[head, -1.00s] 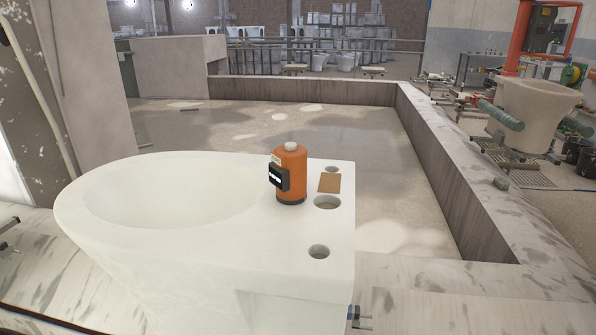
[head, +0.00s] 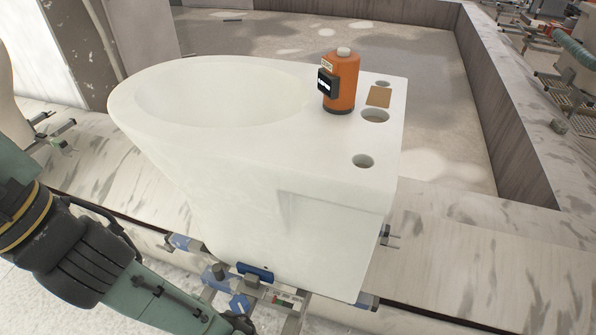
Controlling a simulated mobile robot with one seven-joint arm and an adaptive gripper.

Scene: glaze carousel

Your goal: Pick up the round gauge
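An upright orange cylinder (head: 343,84) with a pale cap and a small black display box on its left side stands on the flat rear deck of a white toilet bowl (head: 240,165). It is the most gauge-like thing in view; I cannot tell for certain that it is the round gauge. My arm shows at the lower left, below and left of the bowl, and runs out of the bottom edge. My gripper is not in view. Nothing touches the orange cylinder except the deck under it.
A brown square patch (head: 379,96) and several round holes lie beside the cylinder on the deck. The bowl stands over a metal fixture with blue parts (head: 255,272). A pale stained ledge (head: 480,245) runs along the right. A walled basin floor (head: 420,50) lies behind.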

